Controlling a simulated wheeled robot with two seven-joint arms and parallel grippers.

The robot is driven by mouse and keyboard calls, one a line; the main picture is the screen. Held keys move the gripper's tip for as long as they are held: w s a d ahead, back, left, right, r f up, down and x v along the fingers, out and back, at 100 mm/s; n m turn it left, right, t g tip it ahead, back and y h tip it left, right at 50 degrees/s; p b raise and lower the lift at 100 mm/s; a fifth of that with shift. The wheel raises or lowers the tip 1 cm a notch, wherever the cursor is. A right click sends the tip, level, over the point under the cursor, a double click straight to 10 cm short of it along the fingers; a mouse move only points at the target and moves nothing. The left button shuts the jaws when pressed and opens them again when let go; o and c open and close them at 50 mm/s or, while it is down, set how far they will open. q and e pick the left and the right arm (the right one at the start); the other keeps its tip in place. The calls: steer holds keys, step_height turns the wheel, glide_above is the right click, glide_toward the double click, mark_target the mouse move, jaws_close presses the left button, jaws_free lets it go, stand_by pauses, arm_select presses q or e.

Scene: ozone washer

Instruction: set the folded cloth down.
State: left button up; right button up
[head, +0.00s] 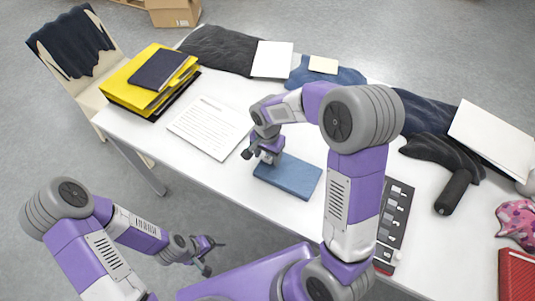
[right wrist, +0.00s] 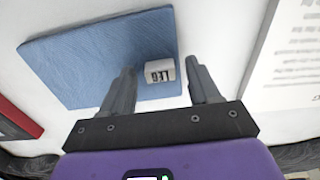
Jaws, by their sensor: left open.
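The folded cloth (head: 290,178) is a flat blue rectangle lying on the white table near its front edge. My right gripper (head: 262,154) is at the cloth's far left corner. In the right wrist view its two fingers (right wrist: 163,88) stand apart on either side of the tag, with nothing clamped between them. Whether a fingertip touches the cloth I cannot tell. My left gripper (head: 207,256) is open and empty, off the table's front edge.
A printed sheet (head: 210,125) lies left of the cloth. Yellow binders with a dark book (head: 150,78) sit at the left end. A dark panel with pale squares (head: 394,222) lies to the right, partly behind my right arm. Dark garments (head: 445,155) and papers line the back.

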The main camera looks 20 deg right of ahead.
steer(key=shift+r, duration=0.1)
step_height(320, 180, up, 12)
steer(key=p, duration=0.4)
stand_by(0.5)
